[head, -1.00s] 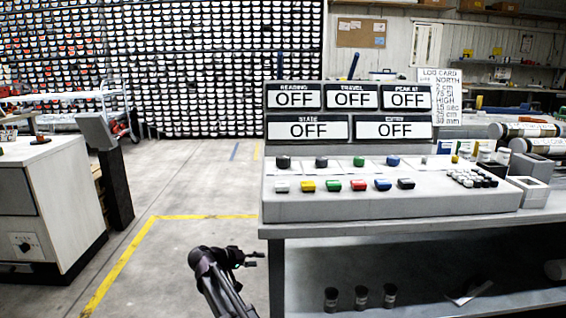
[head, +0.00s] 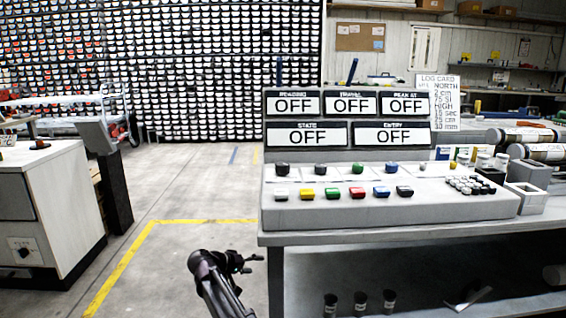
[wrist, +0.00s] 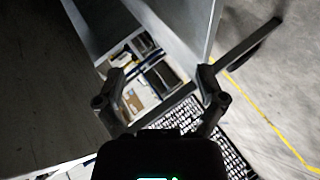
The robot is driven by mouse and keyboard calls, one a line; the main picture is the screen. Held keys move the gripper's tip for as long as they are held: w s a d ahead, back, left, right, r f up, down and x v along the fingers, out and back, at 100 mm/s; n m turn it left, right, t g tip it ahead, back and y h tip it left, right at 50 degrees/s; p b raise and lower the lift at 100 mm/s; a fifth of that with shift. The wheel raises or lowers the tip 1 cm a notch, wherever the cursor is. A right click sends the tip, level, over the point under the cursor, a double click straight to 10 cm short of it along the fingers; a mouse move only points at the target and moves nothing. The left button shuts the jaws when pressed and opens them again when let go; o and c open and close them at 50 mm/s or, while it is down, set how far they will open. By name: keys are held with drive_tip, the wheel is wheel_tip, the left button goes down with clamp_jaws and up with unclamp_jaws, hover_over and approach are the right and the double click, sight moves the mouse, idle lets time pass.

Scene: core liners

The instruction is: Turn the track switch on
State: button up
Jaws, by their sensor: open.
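A grey control console (head: 390,210) stands on a bench, with an upper row of knobs (head: 320,169) and a lower row of coloured buttons or switches (head: 332,194). Labels beside these controls are too small to read, so I cannot tell which one is the track switch. Display panels (head: 294,136) above all read OFF. My gripper (head: 252,263) is open and empty, low in front of and left of the bench, apart from the console. In the wrist view my gripper (wrist: 163,72) shows its two fingers spread; the console's controls are not recognisable there.
The bench (head: 420,234) has a front edge and left corner close to my gripper. Dark cups (head: 361,301) stand on its lower shelf. A log card (head: 437,103) stands behind the console. A white cabinet (head: 50,205) is at left; open floor (head: 190,190) lies between.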

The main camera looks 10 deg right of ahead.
drive_tip(key=s+a+r+n+y+p, duration=0.1)
drive_tip(key=s+r+y+p, duration=0.2)
drive_tip(key=r+p, duration=0.95)
drive_tip(key=s+a+r+n+g+y+p, duration=0.1)
drive_tip(key=s+r+y+p, duration=0.25)
drive_tip(key=r+p, duration=0.85)
drive_tip(key=s+a+r+n+y+p, duration=0.2)
drive_tip(key=r+y+p, duration=0.35)
drive_tip(key=p, duration=1.05)
drive_tip(key=s+d+r+m+g+p, duration=0.1)
drive_tip(key=s+d+r+p, duration=0.35)
drive_tip(key=r+p, duration=0.35)
drive_tip(key=s+d+r+m+g+p, duration=0.1)
drive_tip(key=s+d+r+p, duration=0.3)
drive_tip(key=s+r+p, duration=0.3)
drive_tip(key=s+d+r+m+g+p, duration=0.15)
drive_tip(key=s+d+r+p, duration=0.25)
drive_tip(key=r+p, duration=0.5)
drive_tip(key=n+b, duration=0.6)
drive_tip(key=n, duration=0.8)
hover_over(283, 164)
drive_tip(key=shift+m, duration=0.25)
wheel_tip(283, 164, down, 6)
drive_tip(key=shift+w+r, duration=0.15)
drive_tip(key=shift+b, duration=0.3)
wheel_tip(283, 164, down, 14)
drive_tip(key=b, duration=1.3)
drive_tip(key=shift+r+b, duration=0.1)
drive_tip(key=shift+b, duration=0.2)
